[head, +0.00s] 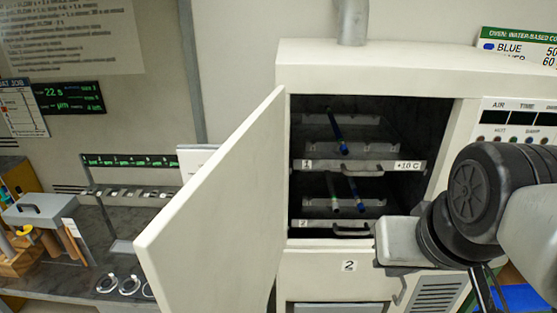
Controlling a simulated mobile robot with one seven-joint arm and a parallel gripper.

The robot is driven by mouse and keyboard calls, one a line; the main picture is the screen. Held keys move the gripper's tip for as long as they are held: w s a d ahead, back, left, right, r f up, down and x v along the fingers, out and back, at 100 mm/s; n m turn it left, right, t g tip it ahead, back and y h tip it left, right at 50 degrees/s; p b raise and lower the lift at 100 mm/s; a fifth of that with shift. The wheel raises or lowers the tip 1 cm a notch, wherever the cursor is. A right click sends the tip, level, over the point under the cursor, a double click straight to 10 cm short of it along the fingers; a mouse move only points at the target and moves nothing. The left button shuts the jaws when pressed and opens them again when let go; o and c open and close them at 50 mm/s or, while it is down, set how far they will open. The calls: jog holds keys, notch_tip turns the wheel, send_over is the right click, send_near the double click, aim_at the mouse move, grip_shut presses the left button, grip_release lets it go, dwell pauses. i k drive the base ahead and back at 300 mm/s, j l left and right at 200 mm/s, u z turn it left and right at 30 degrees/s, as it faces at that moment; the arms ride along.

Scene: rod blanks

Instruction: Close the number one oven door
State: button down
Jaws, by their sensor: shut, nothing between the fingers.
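The number one oven door (210,195) stands wide open. It is a plain cream panel hinged at the left side of the upper oven chamber and swung out towards me. The dark chamber (375,118) behind it is open to view, with two pull-out shelves marked 1 and 2. My arm comes in from the right, in front of the oven's right side. My gripper (484,291) is low at the right, partly hidden by my wrist and cut by the lower edge. It is shut and empty, well apart from the door.
Blue and dark rods (337,132) lie on the oven shelves. A lower door (349,266) marked 2 is shut below. A control panel (520,120) is at the right. A workbench (95,250) with a rack and rings stands left of the open door.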

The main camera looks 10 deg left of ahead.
aim_at(217, 246)
jog(key=k+j+z, duration=0.1)
jog(key=k+j, duration=0.2)
jog(key=j, duration=0.15)
jog(key=k+j+z, duration=0.1)
jog(key=k+j, duration=0.3)
jog(key=j, duration=0.25)
jog(key=j+z, duration=0.1)
jog(key=j, duration=0.25)
jog(key=k+j, duration=0.15)
jog(key=j, duration=0.2)
jog(key=z, duration=0.05)
